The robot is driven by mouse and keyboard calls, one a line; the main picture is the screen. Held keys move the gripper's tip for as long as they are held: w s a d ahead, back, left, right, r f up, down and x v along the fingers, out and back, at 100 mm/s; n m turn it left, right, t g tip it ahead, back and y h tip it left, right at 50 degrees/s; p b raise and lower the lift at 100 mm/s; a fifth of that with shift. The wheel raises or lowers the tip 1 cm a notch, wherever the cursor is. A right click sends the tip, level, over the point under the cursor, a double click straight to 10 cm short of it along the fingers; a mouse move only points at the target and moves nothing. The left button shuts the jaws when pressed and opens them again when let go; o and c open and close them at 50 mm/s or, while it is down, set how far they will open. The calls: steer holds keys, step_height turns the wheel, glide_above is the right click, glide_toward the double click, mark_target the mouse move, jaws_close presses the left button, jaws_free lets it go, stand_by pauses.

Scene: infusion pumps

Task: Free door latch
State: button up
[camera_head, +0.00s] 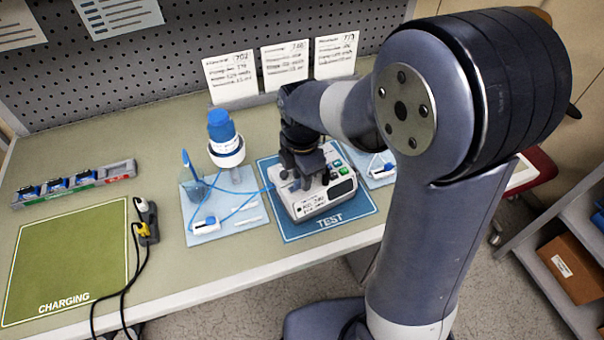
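A white infusion pump (320,202) with coloured buttons and a small dark display sits on the blue TEST mat (345,228). My gripper (306,182) points down over the pump's back left part, at or just above its top. The gripper and wrist cover much of the pump, so its door and latch cannot be made out. I cannot tell whether the fingers are open, shut or touching the pump.
Left of the pump, a light tray (206,236) holds a blue-capped bottle (224,135) and blue tubing. Further left are a green CHARGING mat (70,255), black cables (133,262) and a grey rack (75,184). Cards (285,64) stand behind. Another tray (378,180) is partly hidden by my arm.

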steer(key=shift+o, duration=0.5)
step_height(320, 180, up, 11)
steer(key=shift+f, duration=0.15)
step_height(320, 180, down, 11)
steer(key=shift+r, duration=0.15)
stand_by(0.6)
steer(key=shift+m, duration=0.3)
